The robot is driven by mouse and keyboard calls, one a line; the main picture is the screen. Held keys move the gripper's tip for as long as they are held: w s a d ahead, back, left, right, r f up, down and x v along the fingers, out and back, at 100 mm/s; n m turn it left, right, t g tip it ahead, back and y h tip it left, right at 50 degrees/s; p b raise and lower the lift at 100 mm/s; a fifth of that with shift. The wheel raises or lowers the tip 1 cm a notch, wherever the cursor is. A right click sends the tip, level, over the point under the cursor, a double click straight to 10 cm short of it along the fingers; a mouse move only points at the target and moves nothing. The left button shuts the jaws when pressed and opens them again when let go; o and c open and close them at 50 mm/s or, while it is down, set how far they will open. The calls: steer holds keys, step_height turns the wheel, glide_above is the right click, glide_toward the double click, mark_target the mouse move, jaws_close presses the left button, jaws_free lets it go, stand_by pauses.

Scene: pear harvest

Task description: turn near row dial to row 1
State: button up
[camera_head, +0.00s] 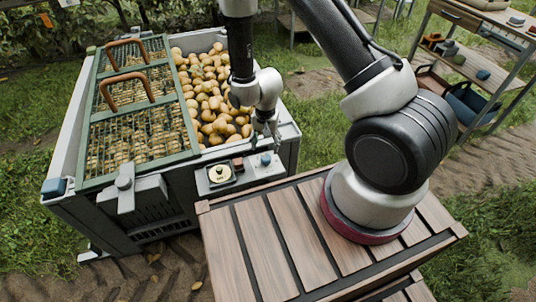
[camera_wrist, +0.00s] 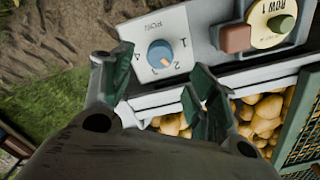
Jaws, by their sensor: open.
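A blue dial knob (camera_wrist: 161,54) sits on a pale plate marked ROW, with numbers around it including 1, 2 and 4. In the head view the blue knob (camera_head: 265,160) is at the crate's near right corner. I cannot tell for sure which number it points to. My gripper (camera_wrist: 156,84) is open and empty, its green-padded fingers apart on the near side of the knob, not visibly touching it. In the head view my gripper (camera_head: 266,132) hangs just above the knob, fingertips partly unclear.
A crate (camera_head: 285,132) of pears with a wire-mesh lid (camera_head: 140,133) stands behind. A shelf (camera_head: 500,85) is at the right.

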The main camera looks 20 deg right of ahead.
mark_target(266, 156)
step_height(266, 156, down, 7)
steer(key=shift+f, duration=0.1)
stand_by(0.3)
steer(key=c, duration=1)
